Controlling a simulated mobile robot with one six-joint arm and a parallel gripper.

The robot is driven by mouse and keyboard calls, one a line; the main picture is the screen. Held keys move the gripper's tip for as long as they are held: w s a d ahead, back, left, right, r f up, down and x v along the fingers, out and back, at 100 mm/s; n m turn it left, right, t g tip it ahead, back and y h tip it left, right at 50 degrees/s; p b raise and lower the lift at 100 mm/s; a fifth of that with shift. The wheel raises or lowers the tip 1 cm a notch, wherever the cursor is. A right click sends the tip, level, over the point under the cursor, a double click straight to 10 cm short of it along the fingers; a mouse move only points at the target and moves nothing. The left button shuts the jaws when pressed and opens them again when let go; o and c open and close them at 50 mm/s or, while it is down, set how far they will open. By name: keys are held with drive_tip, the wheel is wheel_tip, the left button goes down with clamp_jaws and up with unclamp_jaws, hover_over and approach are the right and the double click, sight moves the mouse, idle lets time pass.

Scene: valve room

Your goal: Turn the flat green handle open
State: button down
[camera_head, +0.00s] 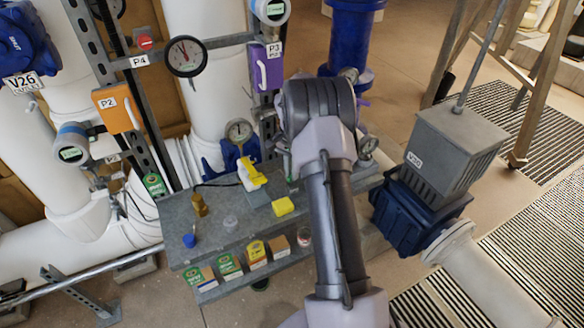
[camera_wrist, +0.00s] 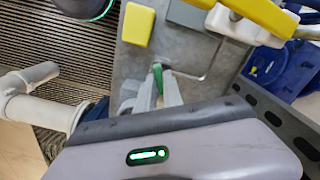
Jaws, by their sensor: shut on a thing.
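The flat green handle (camera_wrist: 157,74) shows in the wrist view as a narrow green strip between the fingertips of my gripper (camera_wrist: 159,88). The two pale grey fingers are closed on it, one on each side. Only its upper end shows; the rest is hidden by the fingers and the gripper body. It lies over or beside a grey surface; its exact height is not clear. In the head view my arm covers the gripper, and I cannot make out the handle there. How far the handle is turned cannot be told.
A grey bench (camera_head: 222,238) holds a yellow block (camera_head: 283,206), a yellow tool (camera_head: 250,174), a brass piece (camera_head: 199,204) and a blue-tipped item (camera_head: 189,240). Several small boxes stand along its front. A grey actuator box (camera_head: 455,150) stands right of my arm. Pipes and gauges crowd the left.

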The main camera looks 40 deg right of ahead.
drive_tip(key=n+p, duration=0.2)
drive_tip(key=n, duration=0.4)
drive_tip(key=shift+r+p, duration=0.15)
drive_tip(key=shift+p, duration=0.25)
drive_tip(key=n+p, duration=0.1)
drive_tip(key=n, duration=0.4)
drive_tip(key=shift+n+p, duration=0.35)
drive_tip(key=shift+n, duration=0.05)
drive_tip(key=c, duration=1.5)
unclamp_jaws()
wheel_tip(320, 180, up, 17)
drive_tip(key=p, duration=0.3)
drive_tip(key=shift+r, duration=0.1)
drive_tip(key=shift+a, duration=0.1)
